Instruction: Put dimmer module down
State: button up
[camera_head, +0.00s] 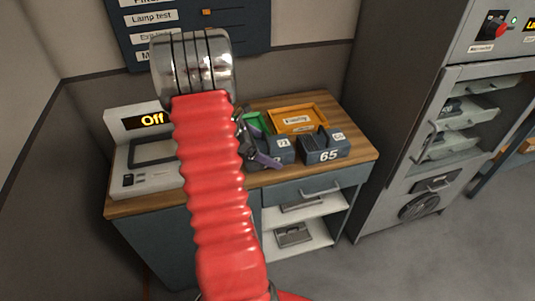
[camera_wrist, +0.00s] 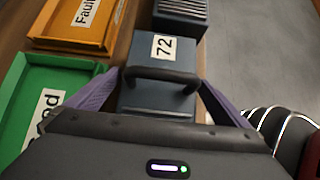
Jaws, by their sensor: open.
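A dark blue-grey dimmer module labelled 72 (camera_wrist: 160,95) has a black handle on its near face in the wrist view. It appears to rest on the wooden bench top (camera_head: 365,158), and it also shows in the head view (camera_head: 284,155), partly hidden. My gripper (camera_wrist: 160,78) is open, its purple fingers spread on either side of the module's handle. In the head view my gripper (camera_head: 262,156) is mostly hidden behind my red arm, with one purple finger visible in front of the module. Contact between fingers and handle cannot be seen.
A second module marked 65 (camera_head: 328,153) stands to the right. An orange tray (camera_head: 299,109) labelled Faulty and a green tray (camera_wrist: 42,75) lie beside the modules. A rack cabinet (camera_head: 385,120) stands right of the bench.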

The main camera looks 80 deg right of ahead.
jog(key=shift+r, duration=0.1)
jog(key=c, duration=1.9)
jog(key=shift+r, duration=5)
jog(key=shift+w, duration=0.1)
